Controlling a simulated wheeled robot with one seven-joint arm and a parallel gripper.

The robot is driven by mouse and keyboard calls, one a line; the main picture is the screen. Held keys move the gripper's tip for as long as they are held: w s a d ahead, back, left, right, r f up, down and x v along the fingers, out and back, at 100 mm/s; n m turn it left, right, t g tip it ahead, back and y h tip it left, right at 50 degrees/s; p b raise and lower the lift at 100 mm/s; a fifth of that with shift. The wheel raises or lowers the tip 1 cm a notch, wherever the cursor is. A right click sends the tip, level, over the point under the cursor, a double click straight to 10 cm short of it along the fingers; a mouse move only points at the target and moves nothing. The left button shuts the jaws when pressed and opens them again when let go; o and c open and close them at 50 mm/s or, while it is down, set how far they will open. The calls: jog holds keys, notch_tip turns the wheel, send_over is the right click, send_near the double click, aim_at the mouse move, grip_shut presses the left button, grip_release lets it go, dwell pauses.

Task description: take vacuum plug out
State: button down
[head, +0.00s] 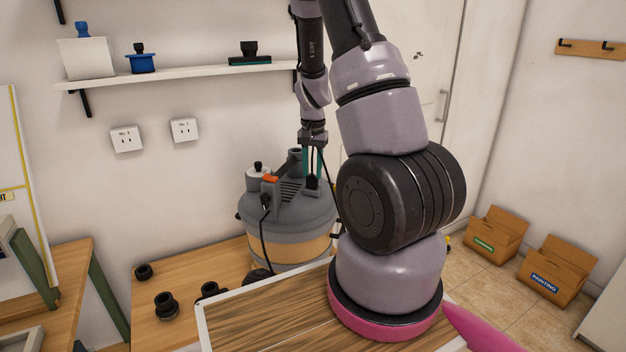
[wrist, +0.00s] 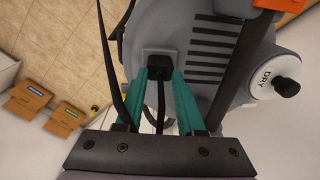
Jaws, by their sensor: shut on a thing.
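In the head view my gripper (head: 313,165) points down at the lid. I cannot tell how deep the plug sits in the socket.
Two wall outlets (head: 126,139) (head: 184,130) are above the wooden table (head: 180,275), where several black fittings (head: 166,305) lie. A black cable hangs down the vacuum's front. An orange part (head: 270,179) and a knob marked DRY (wrist: 286,87) are near my gripper. Cardboard boxes (head: 497,235) stand on the floor.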

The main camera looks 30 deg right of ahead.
jog(key=shift+s+a+f+g, duration=0.15)
jog(key=shift+s+a+f, duration=0.05)
jog(key=shift+f, duration=0.15)
jog(key=shift+s+a+f+g, duration=0.15)
jog(key=shift+a+f, duration=0.05)
jog(key=shift+f, duration=0.15)
jog(key=shift+w+d+r, duration=0.15)
jog(key=shift+w+r, duration=0.05)
jog(key=shift+r, duration=0.3)
jog(key=shift+w+d+r, duration=0.1)
jog(key=shift+w+r, duration=0.05)
jog(key=shift+r, duration=0.35)
jog(key=shift+d+r, duration=0.1)
jog(key=shift+r, duration=2.35)
